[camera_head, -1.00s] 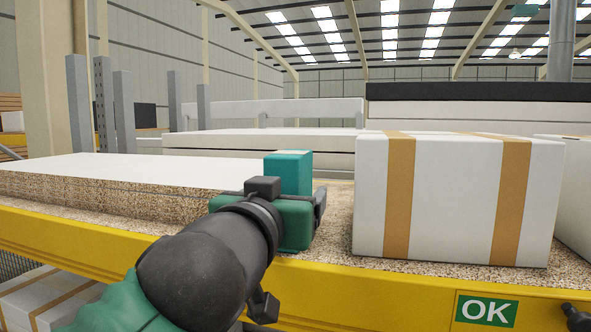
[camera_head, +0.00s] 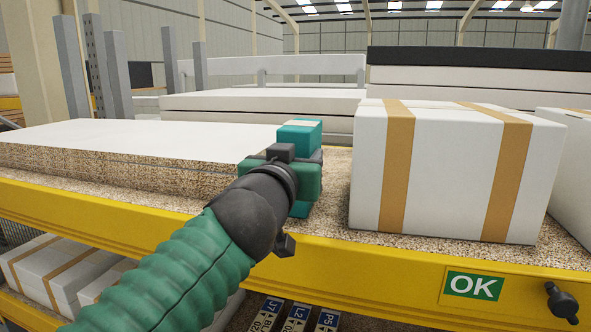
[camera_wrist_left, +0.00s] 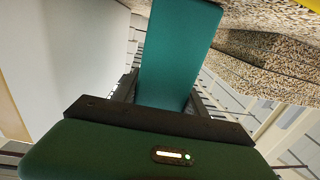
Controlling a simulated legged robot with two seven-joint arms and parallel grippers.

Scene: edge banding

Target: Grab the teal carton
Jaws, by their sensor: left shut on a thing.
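The teal carton (camera_head: 300,134) stands upright on the speckled chipboard surface, between a low white-topped board stack and a large white box. It also shows in the wrist view (camera_wrist_left: 180,55), rising between the finger bases of my left gripper (camera_head: 303,172). My left gripper is shut on the carton, coming from the front left. The wrist and gripper body hide much of its lower front. Whether its base touches the surface is hard to tell. My right gripper is in neither view.
The white box with tan straps (camera_head: 445,170) stands close to the right of the carton. The white-topped chipboard stack (camera_head: 130,140) lies to the left. A yellow beam (camera_head: 370,269) with an OK sign (camera_head: 473,286) edges the front. White boards (camera_head: 250,103) lie behind.

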